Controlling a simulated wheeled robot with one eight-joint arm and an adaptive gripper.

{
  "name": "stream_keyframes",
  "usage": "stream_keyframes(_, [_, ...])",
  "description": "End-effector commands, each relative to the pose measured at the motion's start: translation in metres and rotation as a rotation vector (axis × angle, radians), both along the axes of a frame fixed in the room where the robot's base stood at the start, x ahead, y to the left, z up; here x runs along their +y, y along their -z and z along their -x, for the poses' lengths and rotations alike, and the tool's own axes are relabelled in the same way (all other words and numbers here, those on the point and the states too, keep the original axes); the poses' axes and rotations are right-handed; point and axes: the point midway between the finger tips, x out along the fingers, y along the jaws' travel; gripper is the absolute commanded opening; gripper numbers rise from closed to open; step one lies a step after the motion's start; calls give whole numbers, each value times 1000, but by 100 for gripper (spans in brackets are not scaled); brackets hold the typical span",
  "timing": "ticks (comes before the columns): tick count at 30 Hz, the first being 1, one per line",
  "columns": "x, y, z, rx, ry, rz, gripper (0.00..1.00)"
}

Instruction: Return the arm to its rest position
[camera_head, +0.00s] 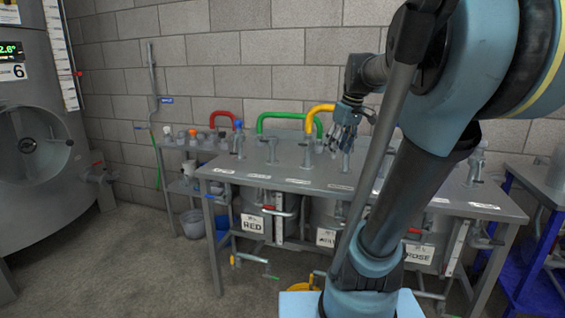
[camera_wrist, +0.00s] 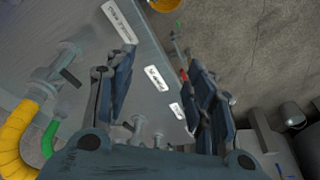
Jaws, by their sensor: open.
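My gripper (camera_head: 346,128) hangs over the grey metal table (camera_head: 300,180) in the head view, in front of the yellow hose. In the wrist view my gripper (camera_wrist: 160,95) shows its two dark blue fingers spread apart, with nothing between them. The tabletop (camera_wrist: 60,30) with white labels lies beyond the fingers on the left, and the concrete floor lies on the right. My arm is raised and reaches across the right half of the head view, hiding part of the table.
Red (camera_head: 222,118), green (camera_head: 290,120) and yellow (camera_head: 322,107) hoses stand along the table's back. Several taps rise from the tabletop. A large steel tank (camera_head: 40,200) stands at the left. A blue-framed stand (camera_head: 535,230) is at the right. The floor (camera_head: 140,265) at front left is clear.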

Motion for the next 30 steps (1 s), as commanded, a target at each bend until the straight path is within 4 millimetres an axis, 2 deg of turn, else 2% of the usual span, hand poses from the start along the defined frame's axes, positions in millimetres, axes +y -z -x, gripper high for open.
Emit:
stream_keyframes(1, [2, 17, 17, 9, 40, 3, 50])
stream_keyframes(9, [2, 104, 94, 47, 280, 14, 50])
stream_keyframes(15, [-1, 168, 142, 61, 448, 21, 50])
stream_keyframes(18, [-3, 191, 158, 63, 509, 23, 50])
stream_keyframes(23, [-5, 210, 171, 64, 563, 26, 50])
stream_keyframes(30, [-6, 213, 172, 64, 572, 26, 50])
